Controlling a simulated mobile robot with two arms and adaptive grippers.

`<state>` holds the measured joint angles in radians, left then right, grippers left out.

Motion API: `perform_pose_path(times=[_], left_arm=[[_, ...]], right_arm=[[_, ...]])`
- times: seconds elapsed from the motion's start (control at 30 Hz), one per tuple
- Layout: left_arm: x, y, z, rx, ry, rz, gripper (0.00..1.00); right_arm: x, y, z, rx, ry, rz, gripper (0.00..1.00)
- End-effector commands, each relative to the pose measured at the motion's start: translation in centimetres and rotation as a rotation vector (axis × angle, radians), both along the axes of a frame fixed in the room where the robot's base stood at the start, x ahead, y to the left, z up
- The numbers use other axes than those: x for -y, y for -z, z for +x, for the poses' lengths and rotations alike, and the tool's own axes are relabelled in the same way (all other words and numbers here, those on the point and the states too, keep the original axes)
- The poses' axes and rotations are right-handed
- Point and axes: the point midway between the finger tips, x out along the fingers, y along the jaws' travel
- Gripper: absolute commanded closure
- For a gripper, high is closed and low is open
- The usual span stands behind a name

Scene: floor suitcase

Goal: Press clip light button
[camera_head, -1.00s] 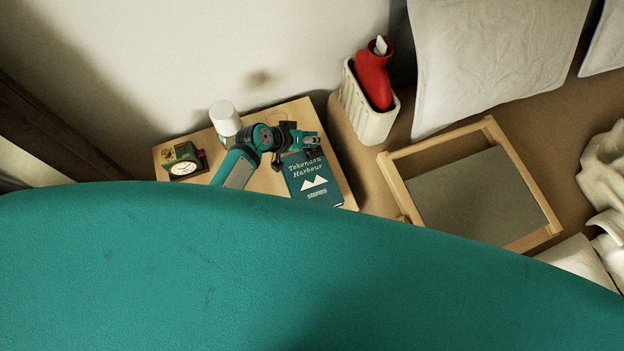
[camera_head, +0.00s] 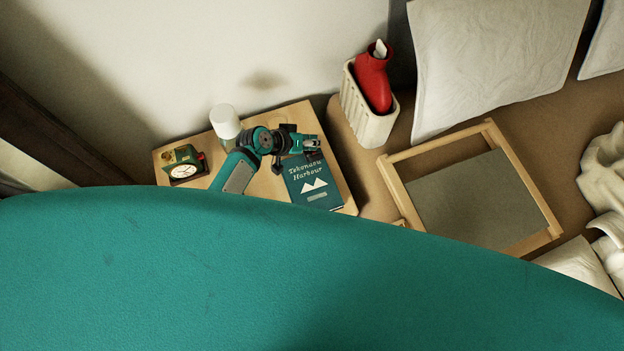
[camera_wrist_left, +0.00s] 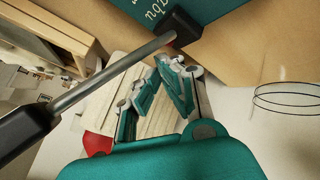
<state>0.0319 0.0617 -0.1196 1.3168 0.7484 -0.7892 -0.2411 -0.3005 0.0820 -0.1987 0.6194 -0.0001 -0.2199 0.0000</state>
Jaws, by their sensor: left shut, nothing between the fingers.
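What looks like the clip light is a grey rod (camera_wrist_left: 115,72) with a black block at each end, seen close up in the left wrist view. Its smaller black end (camera_wrist_left: 180,25) is by the edge of the teal book; the larger one (camera_wrist_left: 22,128) is at the left. I cannot make out its button. In the head view the teal book (camera_head: 316,184) lies on the wooden nightstand. My left gripper (camera_head: 312,143) is over the book's far edge, shut and empty; its fingers (camera_wrist_left: 160,80) show beside the rod. Whether they touch it is unclear. My right gripper is not in view.
A white cylindrical lamp (camera_head: 225,122) and a clock (camera_head: 184,166) stand on the nightstand (camera_head: 345,198). A cream slatted bin (camera_head: 368,125) holds a red bottle-like thing (camera_head: 373,80). A wooden-framed tray (camera_head: 387,176) lies at the right. A large teal surface hides the lower view.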

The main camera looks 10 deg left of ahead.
Motion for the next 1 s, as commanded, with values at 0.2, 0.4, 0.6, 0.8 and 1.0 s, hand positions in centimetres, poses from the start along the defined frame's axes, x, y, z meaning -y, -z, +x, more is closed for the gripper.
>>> perform_pose_path(times=[0.2,0.4,0.6,0.8,1.0], left_arm=[[0.01,0.00,-0.01,0.000,0.000,0.000,1.00],[0.00,0.31,-0.01,0.000,0.000,0.000,1.00],[-0.02,0.95,0.01,0.001,0.001,0.001,1.00],[-0.01,0.87,0.01,0.000,0.000,0.000,1.00],[0.00,0.96,0.01,0.000,0.000,0.000,1.00]], right_arm=[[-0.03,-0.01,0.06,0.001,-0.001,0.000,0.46],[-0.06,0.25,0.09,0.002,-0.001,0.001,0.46],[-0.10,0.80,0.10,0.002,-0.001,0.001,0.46],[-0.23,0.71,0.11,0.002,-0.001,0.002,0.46],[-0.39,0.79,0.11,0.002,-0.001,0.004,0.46]])
